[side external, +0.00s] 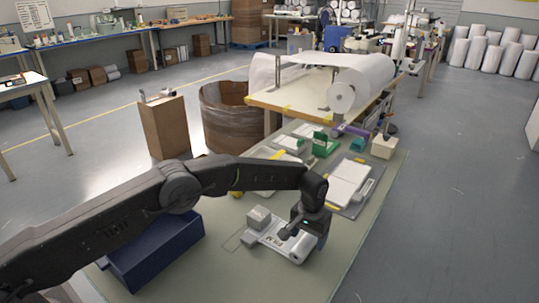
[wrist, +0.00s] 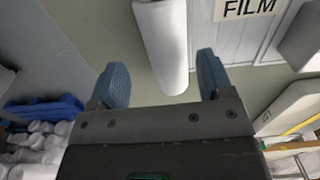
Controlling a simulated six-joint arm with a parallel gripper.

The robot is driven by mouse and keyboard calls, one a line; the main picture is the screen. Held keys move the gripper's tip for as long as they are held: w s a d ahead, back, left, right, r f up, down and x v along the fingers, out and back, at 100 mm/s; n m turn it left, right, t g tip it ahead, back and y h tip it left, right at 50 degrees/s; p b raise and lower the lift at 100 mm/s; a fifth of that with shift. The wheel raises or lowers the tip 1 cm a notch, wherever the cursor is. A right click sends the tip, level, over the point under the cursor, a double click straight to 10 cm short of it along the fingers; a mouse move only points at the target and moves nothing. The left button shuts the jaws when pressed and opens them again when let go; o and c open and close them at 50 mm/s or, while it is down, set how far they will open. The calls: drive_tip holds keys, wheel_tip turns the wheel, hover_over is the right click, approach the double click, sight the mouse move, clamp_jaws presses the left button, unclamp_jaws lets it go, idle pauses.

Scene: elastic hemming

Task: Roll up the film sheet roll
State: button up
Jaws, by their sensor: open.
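The film sheet roll is a small white cylinder (side external: 303,247) on the green table. In the wrist view the roll (wrist: 163,40) runs down from the top edge, its near end between my fingers. A flat pale film sheet (wrist: 232,42) lies beside it with a "FILM" label (wrist: 247,8). The label also shows in the side view (side external: 277,240). My gripper (wrist: 160,78) is open, with a blue finger on either side of the roll's end and visible gaps. In the side view my gripper (side external: 292,235) is low over the sheet and partly covers the roll.
A grey block (side external: 259,217) sits at the sheet's left end. A dark blue box (side external: 152,256) stands under my arm. A tray with white sheets (side external: 350,184) and a green holder (side external: 322,146) lie farther back. The table's front right is clear.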

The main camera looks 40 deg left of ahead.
wheel_tip(320, 180, up, 10)
wheel_tip(320, 180, up, 16)
drive_tip(key=f+t, duration=0.1)
drive_tip(key=t, duration=0.1)
hover_over(308, 242)
drive_tip(key=s+a, duration=0.6)
drive_tip(key=a, duration=0.1)
drive_tip(key=shift+s+a+r, duration=0.55)
drive_tip(key=shift+s+r, duration=0.05)
drive_tip(key=shift+r, duration=0.2)
